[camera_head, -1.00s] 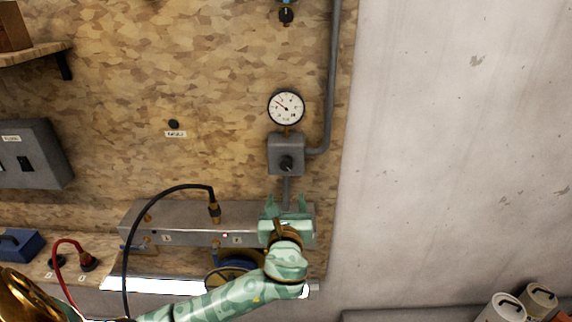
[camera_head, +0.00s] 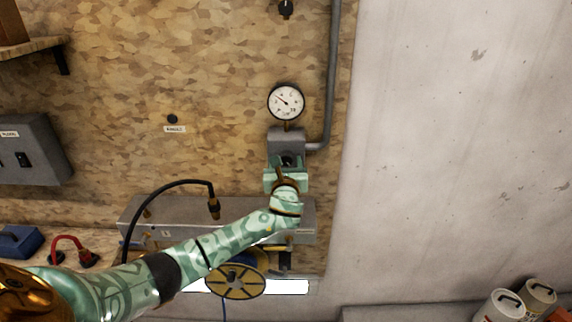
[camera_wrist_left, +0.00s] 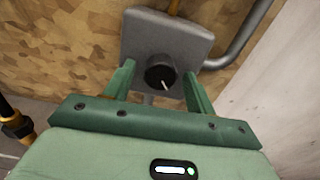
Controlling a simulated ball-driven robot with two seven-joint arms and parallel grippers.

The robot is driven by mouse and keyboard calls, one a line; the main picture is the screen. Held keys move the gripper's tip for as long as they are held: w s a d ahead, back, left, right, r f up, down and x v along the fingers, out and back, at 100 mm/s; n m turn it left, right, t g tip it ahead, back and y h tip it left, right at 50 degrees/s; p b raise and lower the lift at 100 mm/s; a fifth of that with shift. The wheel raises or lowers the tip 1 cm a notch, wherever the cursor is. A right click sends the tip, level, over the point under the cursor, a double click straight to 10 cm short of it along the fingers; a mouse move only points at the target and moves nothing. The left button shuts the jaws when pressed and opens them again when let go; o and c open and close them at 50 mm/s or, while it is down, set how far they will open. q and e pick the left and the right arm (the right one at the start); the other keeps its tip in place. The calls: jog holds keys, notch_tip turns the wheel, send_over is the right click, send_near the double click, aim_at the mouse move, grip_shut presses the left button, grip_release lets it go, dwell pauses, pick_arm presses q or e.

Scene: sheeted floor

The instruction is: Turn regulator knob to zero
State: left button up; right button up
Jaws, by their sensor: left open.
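The regulator is a grey box (camera_head: 284,138) on the wooden wall panel, under a round white gauge (camera_head: 286,101) with a dark needle pointing to the upper left. Its round black knob (camera_wrist_left: 160,72) has a white pointer line that tilts slightly from vertical. My left gripper (camera_head: 287,163) is open in front of the box. In the left wrist view its two green fingers (camera_wrist_left: 158,84) stand to the left and right of the knob, with gaps showing on both sides. I cannot tell how deep the fingertips reach. My right gripper does not show.
A grey pipe (camera_head: 329,80) runs from the box's right side up the panel. Below are a long grey metal unit (camera_head: 150,212), a hanging black hose (camera_head: 165,186) and a cable reel (camera_head: 235,281). The pale wall (camera_head: 450,140) on the right is bare.

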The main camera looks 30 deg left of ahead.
pick_arm(q)
jog(key=c, duration=1)
jog(key=shift+o, duration=0.2)
jog(key=shift+n, duration=0.3)
